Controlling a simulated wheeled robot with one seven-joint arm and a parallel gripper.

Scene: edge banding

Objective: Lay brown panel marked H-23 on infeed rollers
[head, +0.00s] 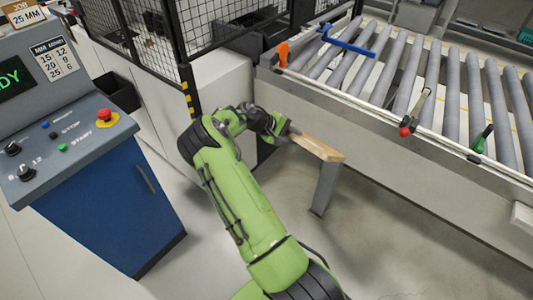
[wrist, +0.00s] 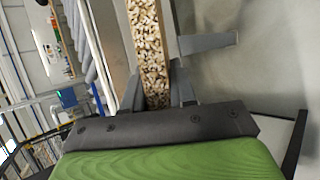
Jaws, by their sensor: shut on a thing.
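My gripper (head: 290,132) is shut on a wooden panel (head: 318,147), held in the air in front of the roller conveyor and below its level. In the wrist view the panel (wrist: 150,50) shows its speckled chipboard edge between the two grey fingers (wrist: 157,92). In the head view the panel looks light tan and is seen nearly edge-on; no H-23 mark is readable. The infeed rollers (head: 403,75) are grey cylinders in a pale frame at the upper right, apart from the panel.
On the rollers lies a blue bar tool (head: 345,43). An orange-handled item (head: 283,53), a red-knobbed lever (head: 405,131) and a green-handled tool (head: 482,139) sit along the conveyor's near side. A blue control cabinet (head: 105,210) stands left. A black mesh fence (head: 150,40) stands behind.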

